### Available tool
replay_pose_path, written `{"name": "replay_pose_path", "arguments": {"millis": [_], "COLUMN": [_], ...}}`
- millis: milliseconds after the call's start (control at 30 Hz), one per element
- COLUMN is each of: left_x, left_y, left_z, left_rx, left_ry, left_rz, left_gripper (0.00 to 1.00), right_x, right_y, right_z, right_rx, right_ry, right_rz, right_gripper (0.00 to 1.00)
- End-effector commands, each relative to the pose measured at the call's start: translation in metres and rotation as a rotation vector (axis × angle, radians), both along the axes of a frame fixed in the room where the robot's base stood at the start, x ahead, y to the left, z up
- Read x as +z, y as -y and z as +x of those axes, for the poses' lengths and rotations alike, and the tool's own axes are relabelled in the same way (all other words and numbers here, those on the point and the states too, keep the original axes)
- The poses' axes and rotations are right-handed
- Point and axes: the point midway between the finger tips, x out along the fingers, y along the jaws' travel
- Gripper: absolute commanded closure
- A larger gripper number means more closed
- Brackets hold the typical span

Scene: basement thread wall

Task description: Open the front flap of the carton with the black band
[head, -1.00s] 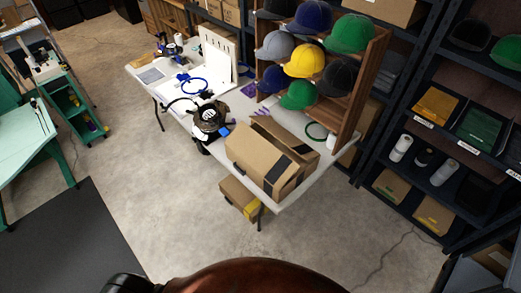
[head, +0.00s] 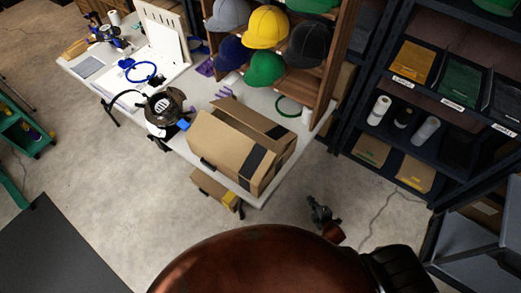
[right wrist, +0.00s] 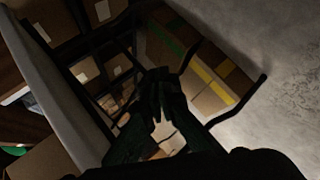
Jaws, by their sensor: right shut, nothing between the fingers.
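The brown carton with the black band (head: 224,150) stands on the near end of the white table. Its black band (head: 257,164) runs down the side facing me, towards the right end. One top flap (head: 252,122) stands tilted up along the far side, with a dark strip near its end. My right gripper (head: 318,213) is right of and below the carton in the picture, apart from it, over the floor area. In the right wrist view its dark fingers (right wrist: 160,88) are together and empty. The carton cannot be clearly made out there.
A cap rack (head: 325,70) stands behind the carton. Another carton with yellow (head: 213,187) sits below the table edge. Dark shelving (head: 425,110) stands at the right. Floor between is clear.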

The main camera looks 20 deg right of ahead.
Motion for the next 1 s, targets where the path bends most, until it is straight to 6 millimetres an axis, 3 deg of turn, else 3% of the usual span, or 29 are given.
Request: {"name": "replay_pose_path", "arguments": {"millis": [33,100,200,300,400,500,700,867,1000], "left_x": [-0.022,-0.038,-0.056,-0.068,-0.073,-0.076,-0.077,-0.076,-0.074], "left_y": [0.000,-0.001,-0.002,-0.002,-0.002,-0.001,0.000,0.000,-0.001], "left_z": [-0.018,-0.035,-0.053,-0.061,-0.061,-0.054,-0.036,-0.037,-0.042], "left_rx": [0.003,0.006,0.008,0.009,0.009,0.006,0.003,0.003,0.005], "left_ry": [-0.024,-0.048,-0.074,-0.086,-0.086,-0.078,-0.054,-0.055,-0.061], "left_rz": [0.001,0.002,0.003,0.003,0.003,0.002,0.000,0.000,0.001], "left_gripper": [0.60,0.60,0.60,0.60,0.60,0.60,0.60,0.60,0.60], "right_x": [0.035,0.102,0.192,0.262,0.303,0.320,0.324,0.325,0.330], "right_y": [0.002,0.000,-0.013,-0.036,-0.066,-0.093,-0.128,-0.140,-0.153], "right_z": [0.038,0.080,0.114,0.126,0.124,0.116,0.098,0.097,0.110], "right_rx": [0.109,0.255,0.415,0.544,0.651,0.736,0.822,0.834,0.834], "right_ry": [0.122,0.292,0.510,0.704,0.876,1.027,1.240,1.296,1.295], "right_rz": [-0.147,-0.397,-0.766,-1.132,-1.454,-1.711,-1.999,-2.059,-2.060], "right_gripper": [1.00,1.00,1.00,1.00,1.00,1.00,1.00,1.00,1.00]}}
